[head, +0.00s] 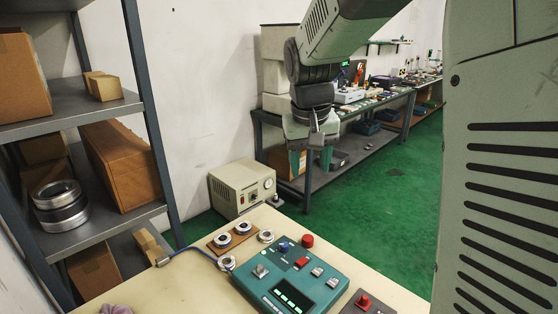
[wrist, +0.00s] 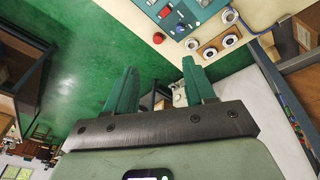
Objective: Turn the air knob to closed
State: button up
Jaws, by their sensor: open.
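A teal control panel (head: 305,277) lies on the cream table, with a blue knob (head: 283,246) at its back edge. The blue knob also shows in the wrist view (wrist: 180,29). A beige box (head: 242,188) with a round dial and a small dark knob stands behind the table. No label is readable, so I cannot tell which knob is the air knob, nor its setting. My gripper (head: 311,168) hangs fingers down, beyond and above the panel, apart from everything. In the wrist view its two teal fingers (wrist: 160,68) are spread and empty.
A red button (head: 307,241) stands at the panel's back corner. Bearing rings (head: 221,240) sit on a brown board left of the panel. A blue cable (head: 195,249) runs left from there. Shelves with boxes (head: 122,165) stand at left. The green floor (head: 385,195) behind is open.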

jog(key=w+a+f+g, duration=0.1)
jog(key=w+a+f, duration=0.2)
jog(key=w+f, duration=0.75)
jog(key=g, duration=0.1)
send_near(284, 244)
jog(key=f, duration=0.8)
jog(key=shift+w+d+f, duration=0.1)
jog(key=shift+d+f, duration=0.2)
jog(key=shift+d, duration=0.05)
jog(key=shift+c, duration=0.4)
jog(key=shift+n, duration=0.3)
grip_shut()
